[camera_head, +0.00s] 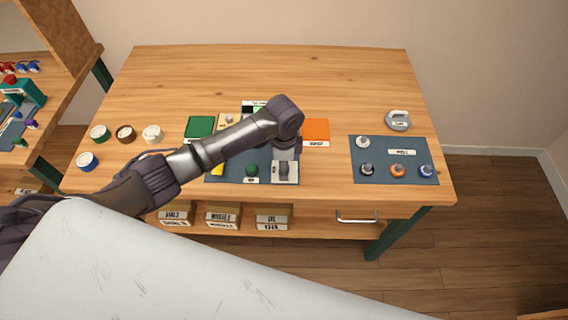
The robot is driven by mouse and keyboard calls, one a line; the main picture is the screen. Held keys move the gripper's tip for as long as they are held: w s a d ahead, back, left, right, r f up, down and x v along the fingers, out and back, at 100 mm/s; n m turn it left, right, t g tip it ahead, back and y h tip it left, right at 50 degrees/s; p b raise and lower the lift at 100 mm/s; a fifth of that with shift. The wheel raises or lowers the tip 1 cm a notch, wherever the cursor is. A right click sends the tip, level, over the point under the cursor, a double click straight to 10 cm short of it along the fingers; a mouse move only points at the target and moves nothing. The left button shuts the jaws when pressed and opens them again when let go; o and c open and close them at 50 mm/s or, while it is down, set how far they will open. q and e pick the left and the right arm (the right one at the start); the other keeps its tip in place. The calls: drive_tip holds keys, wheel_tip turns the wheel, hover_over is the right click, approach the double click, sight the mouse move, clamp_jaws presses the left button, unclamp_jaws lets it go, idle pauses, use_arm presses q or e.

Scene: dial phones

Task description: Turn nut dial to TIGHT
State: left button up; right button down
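My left arm reaches in from the left across the table (260,75). Its wrist bends down so that my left gripper (285,172) points at the right end of a dark blue panel (225,176). The fingers are too small to tell whether they are open or shut, or touching anything. A green knob (251,170) with a white label below it sits on the panel just left of the gripper. No nut dial or TIGHT mark can be made out; the arm and gripper hide part of the panel. My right gripper is not in view.
A second dark panel (382,178) at the right holds several knobs, with a grey round object (398,120) behind it. An orange block (316,130) and green block (200,127) flank the arm. The table's back is clear.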

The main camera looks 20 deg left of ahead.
use_arm(q)
clamp_jaws()
idle(0.3)
